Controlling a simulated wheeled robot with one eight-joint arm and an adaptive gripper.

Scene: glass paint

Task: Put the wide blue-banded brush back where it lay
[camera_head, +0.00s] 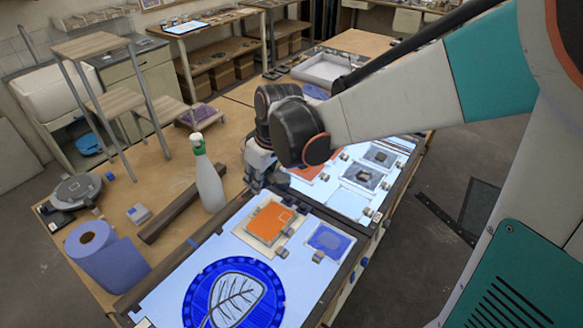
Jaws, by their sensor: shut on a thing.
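My gripper (258,178) is low over the worktable, between the spray bottle and the light panels, with its fingers pointing down. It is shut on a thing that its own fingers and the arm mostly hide. I take that thing to be the wide blue-banded brush, but I cannot make out its bristles or blue band. No other brush shows clearly on the table.
A white spray bottle (208,183) with a green head stands just left of my gripper. A blue paper roll (103,255) stands at the front left. The near light panel (165,298) holds a blue leaf disc (205,285) and an orange glass piece (270,222). Bare wood (150,185) lies left of the bottle.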

